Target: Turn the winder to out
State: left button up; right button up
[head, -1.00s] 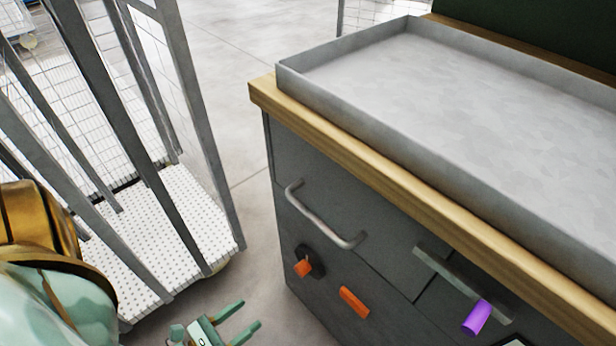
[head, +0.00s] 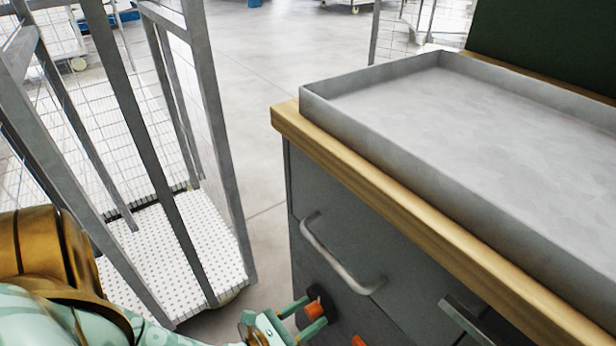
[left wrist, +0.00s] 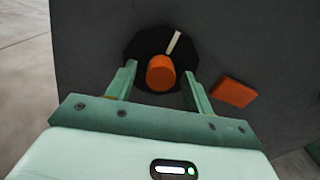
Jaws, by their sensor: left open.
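The winder is an orange knob (left wrist: 160,74) on a black dial (left wrist: 148,45) with a pale bar, set in the cabinet's dark grey front. It also shows small in the head view (head: 313,308), partly covered by the fingers. My left gripper (head: 308,313) is open in front of it. In the left wrist view, the two green fingers (left wrist: 159,76) stand one on each side of the orange knob, with gaps visible. I cannot tell how far the fingertips reach along the knob. My right gripper is not in view.
An orange block (left wrist: 233,92) sits on the panel to the right of the dial. A bar handle (head: 340,258) sticks out above the winder. A grey tray (head: 400,150) lies on the wooden worktop (head: 370,190). A metal cage trolley (head: 215,150) stands left, with bare floor between.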

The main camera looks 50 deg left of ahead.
pick_arm(q)
jog(key=c, duration=1)
jog(key=shift+o, duration=0.2)
